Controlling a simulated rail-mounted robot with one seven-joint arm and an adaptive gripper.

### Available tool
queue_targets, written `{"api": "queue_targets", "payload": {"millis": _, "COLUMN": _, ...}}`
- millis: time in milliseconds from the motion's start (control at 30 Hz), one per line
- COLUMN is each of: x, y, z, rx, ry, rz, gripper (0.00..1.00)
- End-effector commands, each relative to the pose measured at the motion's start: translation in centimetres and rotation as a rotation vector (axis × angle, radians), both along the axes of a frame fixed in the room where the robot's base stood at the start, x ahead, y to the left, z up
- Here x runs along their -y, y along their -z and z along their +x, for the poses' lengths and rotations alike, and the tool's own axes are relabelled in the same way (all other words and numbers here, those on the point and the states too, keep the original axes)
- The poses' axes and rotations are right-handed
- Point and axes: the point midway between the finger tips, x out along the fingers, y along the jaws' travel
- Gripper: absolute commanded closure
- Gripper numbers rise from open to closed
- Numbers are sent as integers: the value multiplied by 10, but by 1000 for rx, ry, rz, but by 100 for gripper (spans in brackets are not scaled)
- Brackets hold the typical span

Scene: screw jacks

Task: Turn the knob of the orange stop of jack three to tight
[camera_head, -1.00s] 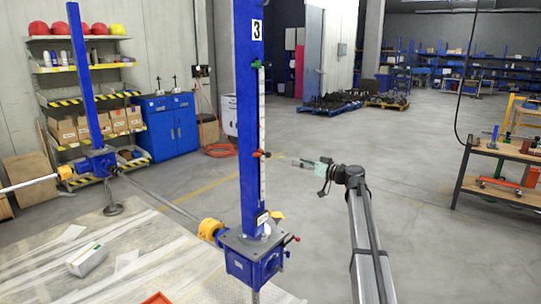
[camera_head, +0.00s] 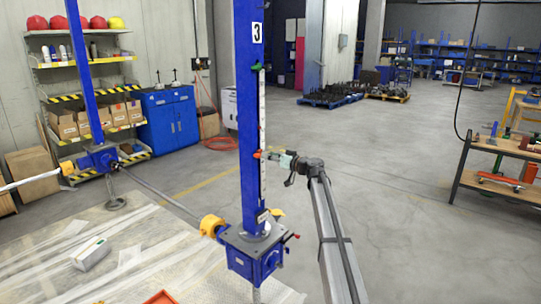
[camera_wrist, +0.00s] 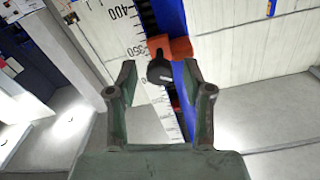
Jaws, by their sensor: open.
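Jack three is the blue column (camera_head: 250,110) marked 3, with a white scale (camera_head: 262,120) along its side. The orange stop (camera_head: 257,154) sits partway up this scale. In the wrist view the orange stop (camera_wrist: 181,47) is near the 350 mark, and its black knob (camera_wrist: 159,70) points toward me. My gripper (camera_wrist: 159,66) is open, one finger on each side of the knob in the picture, with a gap to both. I cannot tell how deep the knob is between the fingertips. In the head view my gripper (camera_head: 271,157) is just right of the stop.
A green stop (camera_head: 256,67) sits higher on the same scale. The jack's blue gearbox (camera_head: 255,252), with a red-tipped lever (camera_head: 292,238), is below. A workbench (camera_head: 505,160) stands far right.

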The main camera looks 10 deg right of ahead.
Motion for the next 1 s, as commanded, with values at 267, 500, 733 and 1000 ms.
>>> {"api": "queue_targets", "payload": {"millis": 267, "x": -1, "y": 0, "z": 1, "rx": 0, "ry": 0, "rz": 0, "gripper": 49}}
{"api": "queue_targets", "payload": {"millis": 500, "x": -1, "y": 0, "z": 1, "rx": 0, "ry": 0, "rz": 0, "gripper": 100}}
{"api": "queue_targets", "payload": {"millis": 733, "x": -1, "y": 1, "z": 1, "rx": -6, "ry": 0, "rz": 7, "gripper": 100}}
{"api": "queue_targets", "payload": {"millis": 1000, "x": 0, "y": 3, "z": 1, "rx": -68, "ry": 0, "rz": 74, "gripper": 100}}
